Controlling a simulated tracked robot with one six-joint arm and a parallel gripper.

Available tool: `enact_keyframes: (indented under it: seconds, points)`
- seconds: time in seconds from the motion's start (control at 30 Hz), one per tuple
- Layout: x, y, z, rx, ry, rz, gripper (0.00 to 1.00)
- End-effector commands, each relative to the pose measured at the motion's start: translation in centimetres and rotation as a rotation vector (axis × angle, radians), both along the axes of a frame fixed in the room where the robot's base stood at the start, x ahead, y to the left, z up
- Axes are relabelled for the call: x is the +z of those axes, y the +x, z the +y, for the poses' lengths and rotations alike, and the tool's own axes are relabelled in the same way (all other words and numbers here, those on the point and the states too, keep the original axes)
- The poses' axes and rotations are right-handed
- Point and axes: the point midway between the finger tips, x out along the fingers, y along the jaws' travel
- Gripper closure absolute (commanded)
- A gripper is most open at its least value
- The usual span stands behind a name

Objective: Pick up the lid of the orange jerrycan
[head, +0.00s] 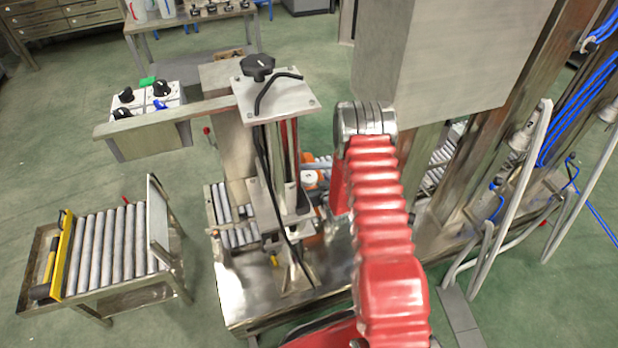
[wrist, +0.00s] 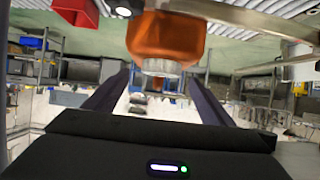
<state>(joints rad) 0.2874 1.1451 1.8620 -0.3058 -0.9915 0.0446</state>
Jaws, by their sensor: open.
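The orange jerrycan (wrist: 165,38) fills the top middle of the wrist view, which looks upside down. Its pale round lid (wrist: 161,68) points toward my gripper. My gripper (wrist: 157,76) is open, with one dark finger on each side of the lid in the picture. I cannot tell whether the lid lies between the fingertips or just beyond them. In the head view, parts of the orange jerrycan (head: 312,180) show behind the metal post, mostly hidden. My gripper is hidden there behind my red arm and the machine.
A steel post with a top plate (head: 275,100) and black knob stands close by the jerrycan. A control box (head: 150,110) with knobs is at left. A roller cart (head: 110,245) stands at lower left. Steel columns and hoses crowd the right. Green floor is free at left.

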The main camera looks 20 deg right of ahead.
Motion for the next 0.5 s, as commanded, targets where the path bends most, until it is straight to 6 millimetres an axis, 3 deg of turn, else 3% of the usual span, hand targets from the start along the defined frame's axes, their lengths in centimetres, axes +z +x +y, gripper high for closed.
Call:
enact_keyframes:
  seconds: [0.23,0.5]
  points:
    - [-1.4,2.7,0.2,0.001,0.0,-0.001,0.23]
    - [-1.7,3.5,0.1,0.001,0.0,-0.001,0.23]
